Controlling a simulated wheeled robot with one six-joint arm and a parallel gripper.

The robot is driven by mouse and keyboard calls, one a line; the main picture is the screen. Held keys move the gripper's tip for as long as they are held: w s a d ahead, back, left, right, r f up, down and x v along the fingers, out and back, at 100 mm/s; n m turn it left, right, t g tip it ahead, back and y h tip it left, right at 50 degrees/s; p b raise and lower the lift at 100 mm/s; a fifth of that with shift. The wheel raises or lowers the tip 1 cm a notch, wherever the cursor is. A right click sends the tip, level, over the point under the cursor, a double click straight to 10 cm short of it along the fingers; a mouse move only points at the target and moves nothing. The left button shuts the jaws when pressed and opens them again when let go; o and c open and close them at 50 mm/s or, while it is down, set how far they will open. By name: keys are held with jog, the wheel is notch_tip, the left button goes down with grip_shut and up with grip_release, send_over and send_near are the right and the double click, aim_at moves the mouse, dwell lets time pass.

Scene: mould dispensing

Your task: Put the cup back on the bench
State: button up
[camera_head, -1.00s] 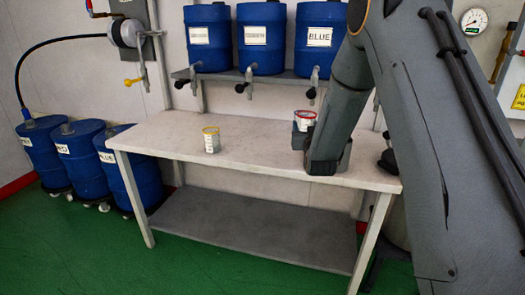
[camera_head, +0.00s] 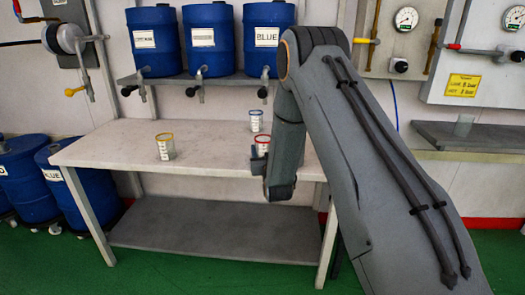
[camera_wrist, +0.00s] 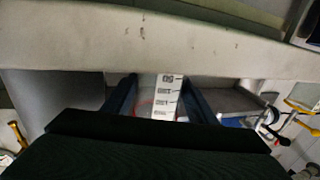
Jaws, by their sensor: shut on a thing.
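My gripper (camera_head: 259,163) is shut on a clear cup with a red rim (camera_head: 262,143) and a white marked label. It is over the front right part of the bench (camera_head: 210,158) in the head view; I cannot tell whether the cup touches the top. In the wrist view the cup's label (camera_wrist: 166,95) shows between the two fingers (camera_wrist: 160,98). A yellow-rimmed cup (camera_head: 165,147) stands upright on the bench to the left. A blue-rimmed cup (camera_head: 256,120) stands farther back, behind the held cup.
Blue drums (camera_head: 209,40) with taps stand on a shelf (camera_head: 205,76) above the bench. More blue drums (camera_head: 70,180) stand on the floor at the left. A grey ledge (camera_head: 480,137) at the right bears a clear cup (camera_head: 463,125). The bench's middle is clear.

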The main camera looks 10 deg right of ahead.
jog(key=shift+f, duration=0.1)
jog(key=o, duration=1.2)
jog(key=shift+s, duration=0.35)
jog(key=s+d+r+g, duration=0.1)
jog(key=s+g, duration=0.5)
jog(key=s, duration=1)
jog(key=s+d+r+m+g, duration=0.1)
jog(key=s+g, duration=0.5)
jog(key=s, duration=1)
jog(key=s+d+r+g+y, duration=0.1)
jog(key=s+g, duration=0.5)
jog(key=s, duration=1)
jog(key=shift+d+r+b, duration=0.3)
jog(key=shift+d+r, duration=0.35)
jog(key=shift+r, duration=0.05)
